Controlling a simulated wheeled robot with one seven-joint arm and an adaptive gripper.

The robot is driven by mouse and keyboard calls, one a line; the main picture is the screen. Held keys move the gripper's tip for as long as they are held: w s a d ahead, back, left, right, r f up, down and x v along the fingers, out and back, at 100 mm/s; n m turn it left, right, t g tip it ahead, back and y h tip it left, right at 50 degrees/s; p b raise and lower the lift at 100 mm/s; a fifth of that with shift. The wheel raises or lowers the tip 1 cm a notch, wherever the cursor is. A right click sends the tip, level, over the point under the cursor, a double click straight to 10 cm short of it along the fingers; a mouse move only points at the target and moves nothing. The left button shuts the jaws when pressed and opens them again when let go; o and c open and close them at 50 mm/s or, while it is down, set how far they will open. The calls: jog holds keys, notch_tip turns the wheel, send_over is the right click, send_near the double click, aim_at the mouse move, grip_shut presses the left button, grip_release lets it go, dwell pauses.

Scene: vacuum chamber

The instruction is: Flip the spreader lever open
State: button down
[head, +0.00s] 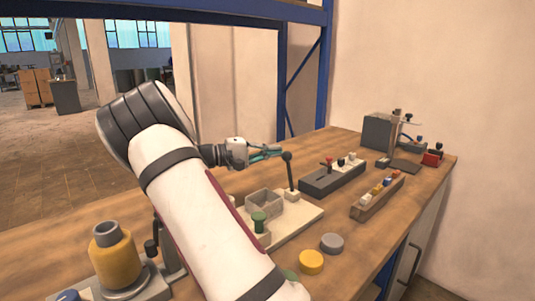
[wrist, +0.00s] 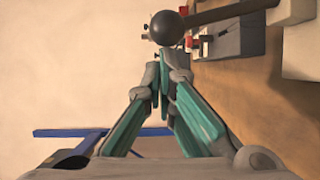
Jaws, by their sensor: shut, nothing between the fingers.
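A dark lever with a ball knob (head: 288,157) stands nearly upright from a small pale block on a beige base plate (head: 307,214). I take it to be the spreader lever. The knob (wrist: 168,28) also shows large in the wrist view, with its rod running off to the upper right. My gripper (head: 279,152) has teal-padded fingers drawn together and empty. Its fingertips (wrist: 164,62) are right beside the knob; I cannot tell whether they touch it. A grey open-topped box (head: 264,203) and a green knobbed post (head: 259,222) are on the same plate, partly behind my arm.
A dark block with small levers (head: 330,181) and a wooden rack of coloured pieces (head: 377,196) stand to the right. Yellow (head: 311,262) and grey (head: 332,243) discs lie in front. A yellow cylinder (head: 115,259) is at left. A blue frame post (head: 283,80) rises behind.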

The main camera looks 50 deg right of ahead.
aim_at(287, 156)
jog(key=s+m, duration=0.1)
jog(key=s, duration=0.1)
jog(key=s+r+m+t+y+p, duration=0.1)
jog(key=s+r+m, duration=0.1)
jog(key=s+m, duration=0.1)
jog(key=shift+s+a+r+t+y, duration=0.1)
jog(key=shift+s+a+t+y, duration=0.1)
jog(key=shift+s+t+y, duration=0.15)
jog(key=shift+s+m+t+p, duration=0.25)
jog(key=shift+s+m+p, duration=0.2)
jog(key=shift+s, duration=0.95)
jog(key=w+r, duration=0.1)
jog(key=w+d+r+p, duration=0.1)
jog(key=shift+w+r, duration=0.3)
jog(key=shift+w, duration=0.1)
jog(key=v, duration=1)
jog(key=shift+p, duration=0.4)
jog(key=shift+w+a+r, duration=0.1)
